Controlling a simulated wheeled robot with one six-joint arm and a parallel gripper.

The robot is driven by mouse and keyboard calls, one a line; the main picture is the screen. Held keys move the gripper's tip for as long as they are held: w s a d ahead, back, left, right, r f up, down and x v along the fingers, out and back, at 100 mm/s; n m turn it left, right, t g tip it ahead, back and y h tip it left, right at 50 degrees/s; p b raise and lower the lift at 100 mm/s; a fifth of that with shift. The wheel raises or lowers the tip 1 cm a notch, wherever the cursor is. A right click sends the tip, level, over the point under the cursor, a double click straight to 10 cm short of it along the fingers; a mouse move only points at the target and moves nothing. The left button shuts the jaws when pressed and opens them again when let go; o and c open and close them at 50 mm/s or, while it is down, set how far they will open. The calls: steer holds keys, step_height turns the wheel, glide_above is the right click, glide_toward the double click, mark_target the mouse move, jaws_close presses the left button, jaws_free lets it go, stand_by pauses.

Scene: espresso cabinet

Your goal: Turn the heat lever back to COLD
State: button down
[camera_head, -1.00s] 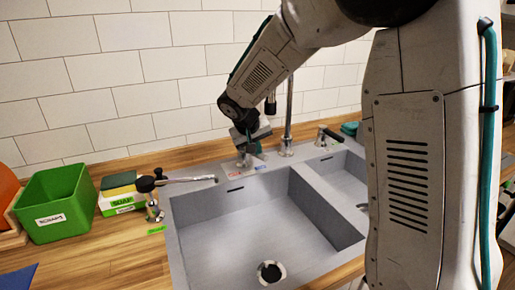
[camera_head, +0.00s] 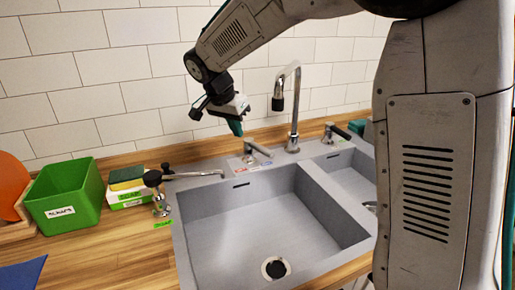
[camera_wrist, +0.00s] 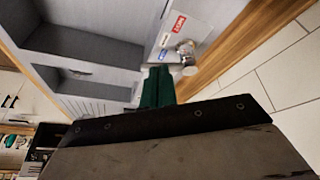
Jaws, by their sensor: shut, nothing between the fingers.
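The heat lever (camera_head: 260,149) is a small metal lever on the sink's back rim, with a red and a blue label at its base. In the head view its handle points right and slightly toward the front. The wrist view shows the lever end-on (camera_wrist: 186,55), beside the red label (camera_wrist: 179,23) and the blue label (camera_wrist: 165,40); their wording is too small to read surely. My gripper (camera_head: 237,128) points down just above and left of the lever, its teal fingertips together and empty. The fingers (camera_wrist: 157,88) appear close to the lever; contact cannot be told.
The tall faucet (camera_head: 294,110) stands right of the lever, with a black-handled tap (camera_head: 335,132) farther right. A tap with a long metal arm (camera_head: 158,190) stands left, near a sponge box (camera_head: 127,188) and a green bin (camera_head: 64,196). The tiled wall is close behind.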

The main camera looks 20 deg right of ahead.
mark_target(266, 149)
steer(key=w+d+f+m, duration=0.2)
steer(key=d+f, duration=0.5)
steer(key=f, duration=0.2)
steer(key=shift+m, duration=0.4)
steer(key=shift+d+f, duration=0.1)
steer(key=d, duration=0.3)
steer(key=shift+w+d, duration=0.2)
